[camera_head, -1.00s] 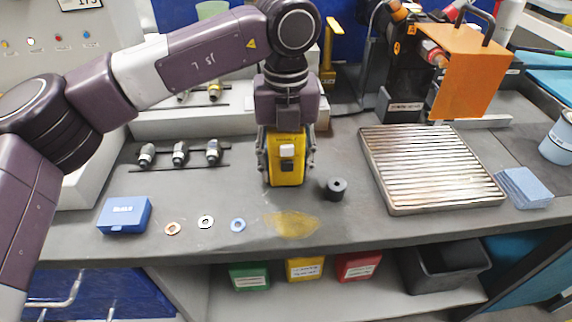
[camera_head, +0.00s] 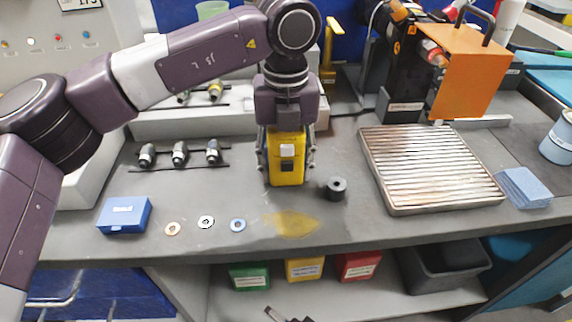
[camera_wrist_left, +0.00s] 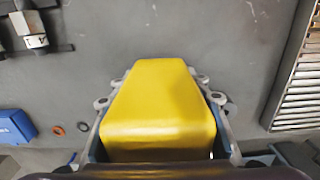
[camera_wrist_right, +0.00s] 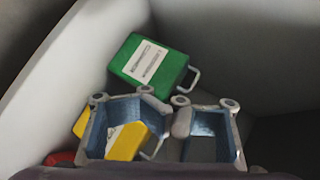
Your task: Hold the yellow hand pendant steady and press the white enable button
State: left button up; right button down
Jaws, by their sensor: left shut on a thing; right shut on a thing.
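The yellow hand pendant (camera_head: 288,178) is upright over the bench, with the white enable button (camera_head: 287,150) on its front face and a dark patch below it. My left gripper (camera_head: 287,165) is shut on the pendant, one finger on each side. In the left wrist view the pendant's plain yellow body (camera_wrist_left: 157,105) fills the space between the fingers. My right gripper (camera_wrist_right: 173,112) has its fingertips close together, and no thing shows clearly between them. In the head view only its tip (camera_head: 286,316) shows at the bottom edge, below the bench top and away from the pendant.
A black knob (camera_head: 336,190), washers (camera_head: 206,222) and a blue box (camera_head: 124,215) are on the bench. A ribbed metal tray (camera_head: 430,168) stands right.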

jog(key=s+a+r+m+t+y, duration=0.1)
jog(key=a+r+m+t+y, duration=0.25)
jog(key=r, duration=0.65)
jog(key=s+a+r+m+y, duration=0.1)
jog(key=a+r+m+y, duration=0.1)
jog(key=a+r+m, duration=0.5)
jog(key=s+r+m+t, duration=0.1)
jog(key=r+m, duration=0.1)
jog(key=r, duration=0.4)
jog(key=s+r+m+t+y, duration=0.1)
jog(key=s+r+m, duration=0.1)
jog(key=r, duration=0.4)
jog(key=s+r+m+t+y, duration=0.1)
jog(key=s+r+m, duration=0.1)
jog(key=r, duration=0.4)
jog(key=shift+d+r+y, duration=0.1)
jog(key=shift+d+y, duration=0.15)
jog(key=shift+d, duration=0.05)
notch_tip(320, 180, up, 20)
jog(key=f+m+t+h, duration=0.1)
jog(key=m+t+h, duration=0.6)
jog(key=m, duration=0.8)
send_over(287, 150)
jog(key=s+a, duration=0.2)
jog(key=a, duration=0.3)
jog(key=shift+s+d+r+t+y, duration=0.1)
jog(key=shift+r+t+y, duration=0.15)
jog(key=shift+t+y, duration=0.25)
